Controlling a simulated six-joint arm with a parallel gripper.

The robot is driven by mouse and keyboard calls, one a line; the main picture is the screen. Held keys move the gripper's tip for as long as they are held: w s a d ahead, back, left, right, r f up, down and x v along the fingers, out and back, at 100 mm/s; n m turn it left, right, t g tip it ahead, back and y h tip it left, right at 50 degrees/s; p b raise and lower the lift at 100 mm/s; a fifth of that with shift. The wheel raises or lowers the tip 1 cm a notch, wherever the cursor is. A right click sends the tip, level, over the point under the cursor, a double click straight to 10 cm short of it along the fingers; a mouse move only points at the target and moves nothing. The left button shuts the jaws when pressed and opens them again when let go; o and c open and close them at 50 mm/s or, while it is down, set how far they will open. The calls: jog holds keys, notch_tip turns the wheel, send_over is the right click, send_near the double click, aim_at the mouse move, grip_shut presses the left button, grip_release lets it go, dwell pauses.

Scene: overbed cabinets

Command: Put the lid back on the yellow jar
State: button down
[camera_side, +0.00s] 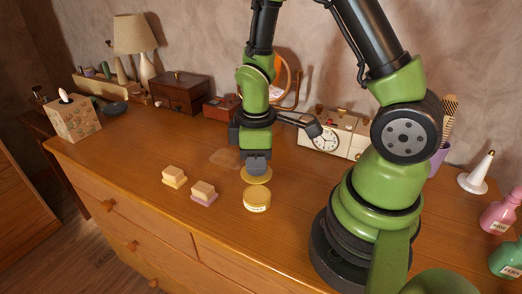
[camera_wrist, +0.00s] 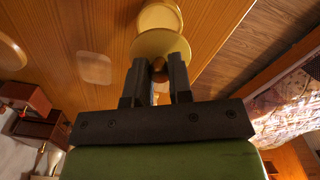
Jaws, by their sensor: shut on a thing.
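The yellow jar (camera_side: 257,204) stands upright on the dresser top, with a label on its front. It also shows at the top edge of the wrist view (camera_wrist: 160,15). The round yellow lid (camera_side: 257,180) is held by its knob in my gripper (camera_side: 257,166), just behind the jar in the side view. In the wrist view the lid (camera_wrist: 160,44) hangs level below my fingertips (camera_wrist: 160,68) and partly covers the near edge of the jar. The lid is off to one side of the jar, not centred over it. The gap under the lid is hard to judge.
Two small soap-like blocks, one on a yellow base (camera_side: 174,177) and one on a purple base (camera_side: 204,192), lie left of the jar. A clock (camera_side: 324,139) and a round mirror (camera_side: 287,80) stand behind. The dresser's front edge is near the jar.

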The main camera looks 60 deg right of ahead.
aim_at(257, 194)
jog(key=shift+f, duration=2.7)
jog(key=shift+f, duration=0.15)
jog(key=shift+c, duration=2.4)
grip_release()
jog(key=shift+r, duration=3.5)
grip_shut()
